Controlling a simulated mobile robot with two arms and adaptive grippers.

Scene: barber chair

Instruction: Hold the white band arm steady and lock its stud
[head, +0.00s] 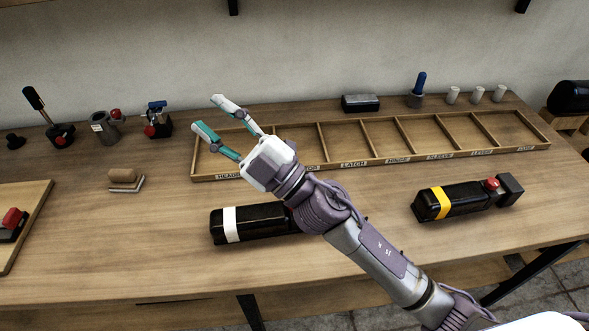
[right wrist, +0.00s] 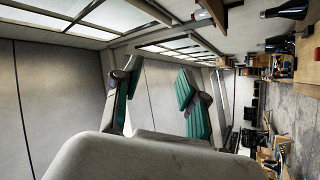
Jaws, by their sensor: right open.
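The white band arm (head: 232,225), a black padded block with a white band, lies on the workbench left of centre in the head view. My right forearm covers its right end, so its stud is not visible. My right gripper (head: 226,124) is open and empty, raised in front of the left end of the compartment tray. Its teal-padded fingers also show in the right wrist view (right wrist: 160,97), with only wall and windows behind them. A second black arm with a yellow band (head: 441,202) lies at the right, with a red knob (head: 492,184) at its right end. My left gripper is not in view.
A wooden compartment tray (head: 375,160) with labels, empty, runs along the back. Behind it stand a black box (head: 360,103), a blue-handled tool (head: 419,88) and white cups (head: 476,94). Small devices (head: 104,126) stand back left. A brush (head: 125,180) and a board (head: 28,215) lie left.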

